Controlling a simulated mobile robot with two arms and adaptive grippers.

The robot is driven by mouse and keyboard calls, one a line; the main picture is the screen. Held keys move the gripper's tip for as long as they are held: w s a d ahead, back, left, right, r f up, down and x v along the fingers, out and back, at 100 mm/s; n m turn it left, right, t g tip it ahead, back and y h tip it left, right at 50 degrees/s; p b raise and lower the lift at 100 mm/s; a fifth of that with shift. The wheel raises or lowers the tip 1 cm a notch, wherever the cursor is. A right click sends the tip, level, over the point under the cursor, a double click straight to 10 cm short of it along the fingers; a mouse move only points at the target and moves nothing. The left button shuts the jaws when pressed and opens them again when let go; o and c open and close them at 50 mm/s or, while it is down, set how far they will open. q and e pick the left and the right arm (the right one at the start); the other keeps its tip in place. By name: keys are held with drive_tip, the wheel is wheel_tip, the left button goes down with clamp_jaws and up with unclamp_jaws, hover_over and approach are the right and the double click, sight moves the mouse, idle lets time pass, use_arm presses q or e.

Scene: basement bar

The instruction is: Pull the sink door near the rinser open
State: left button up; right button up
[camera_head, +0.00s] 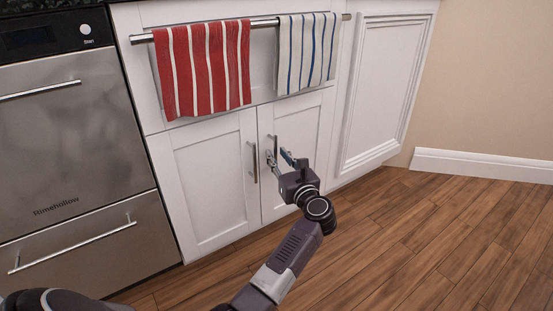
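The sink cabinet has two white doors below a towel rail. The left door (208,178) has a vertical metal handle (253,162) near its right edge. The right door (306,127) has a similar handle (275,147) near its left edge, partly hidden by my gripper. Both doors look shut. My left gripper (279,156) is at the right door's handle, its two fingers spread apart. I cannot tell whether the fingers touch the handle or stand around it. My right gripper is out of view.
A red striped towel (205,68) and a white-blue striped towel (307,52) hang from the rail (264,23) above the doors. A steel appliance with drawers (75,150) stands at left. The wooden floor (440,235) is clear at right.

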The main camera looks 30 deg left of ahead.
use_arm(q)
drive_tip(key=shift+x, duration=1.05)
drive_tip(key=shift+c, duration=0.3)
clamp_jaws()
